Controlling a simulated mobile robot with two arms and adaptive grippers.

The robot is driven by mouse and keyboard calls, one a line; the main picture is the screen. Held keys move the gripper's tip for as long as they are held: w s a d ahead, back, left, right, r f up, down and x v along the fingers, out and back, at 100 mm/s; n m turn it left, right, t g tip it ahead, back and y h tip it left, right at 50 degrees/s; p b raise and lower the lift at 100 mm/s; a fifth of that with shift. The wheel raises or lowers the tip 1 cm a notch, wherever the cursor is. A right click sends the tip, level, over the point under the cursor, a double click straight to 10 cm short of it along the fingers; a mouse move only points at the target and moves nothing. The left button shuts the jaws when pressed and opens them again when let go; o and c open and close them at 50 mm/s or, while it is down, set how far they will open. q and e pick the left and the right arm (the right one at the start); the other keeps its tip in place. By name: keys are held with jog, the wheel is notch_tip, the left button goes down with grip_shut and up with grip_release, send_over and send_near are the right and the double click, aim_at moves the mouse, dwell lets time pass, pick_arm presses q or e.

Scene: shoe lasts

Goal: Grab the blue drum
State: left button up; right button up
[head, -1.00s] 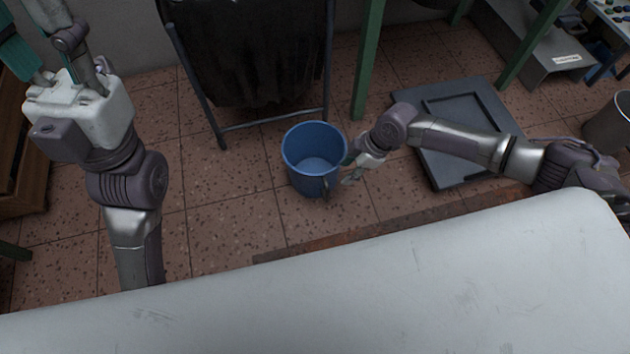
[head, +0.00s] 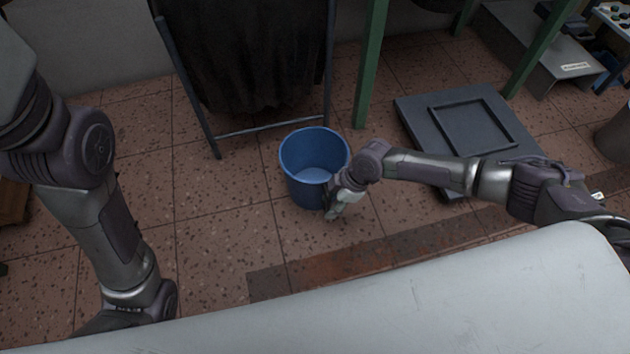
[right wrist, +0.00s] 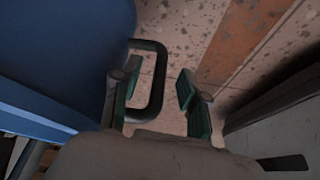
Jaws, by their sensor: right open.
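The blue drum (head: 300,180) is an open-topped blue tub standing upright on the tiled floor, in the middle of the head view. My right gripper (head: 333,214) is low at its right front side. In the right wrist view the drum (right wrist: 60,50) fills the left side, with a dark loop handle (right wrist: 158,75) standing out from its wall. My right gripper (right wrist: 157,90) is open there, and the handle shows between its two green-padded fingers. I cannot tell if they touch it. My left gripper is out of view.
A dark bag (head: 250,60) hangs in a metal frame behind the drum. A green post (head: 370,65) stands to its right, and a grey floor plate (head: 420,125) lies further right. A pale surface (head: 380,310) fills the foreground. Floor left of the drum is clear.

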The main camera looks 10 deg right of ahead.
jog(key=shift+x, duration=1.05)
grip_shut()
jog(key=shift+w+r, duration=0.1)
